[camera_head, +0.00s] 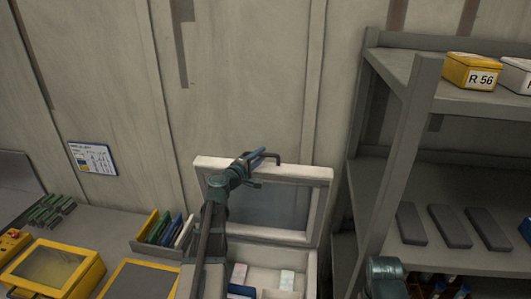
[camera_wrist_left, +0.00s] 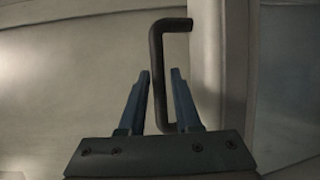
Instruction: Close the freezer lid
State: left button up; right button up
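The freezer lid (camera_head: 319,205) stands raised, a pale frame around a grey panel, near the wall in the head view. The open freezer (camera_head: 309,268) is below it, with pale packs and a blue item inside. A dark bent handle (camera_head: 270,155) sticks out at the lid's top edge; it also shows in the left wrist view (camera_wrist_left: 157,70). My left gripper (camera_head: 258,154) is at this handle. In the left wrist view its blue fingers (camera_wrist_left: 159,74) are open, one on each side of the handle, with gaps visible.
A grey shelf rack (camera_head: 398,150) stands close on the right, with a yellow box (camera_head: 472,71) marked R 56 and dark slabs (camera_head: 450,226). Left of the freezer are a file holder (camera_head: 163,233) and a yellow-framed case (camera_head: 53,270). The wall is close behind the lid.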

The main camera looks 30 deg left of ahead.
pick_arm(q)
jog(key=shift+w+d, duration=0.15)
jog(key=shift+w, duration=1.75)
grip_shut()
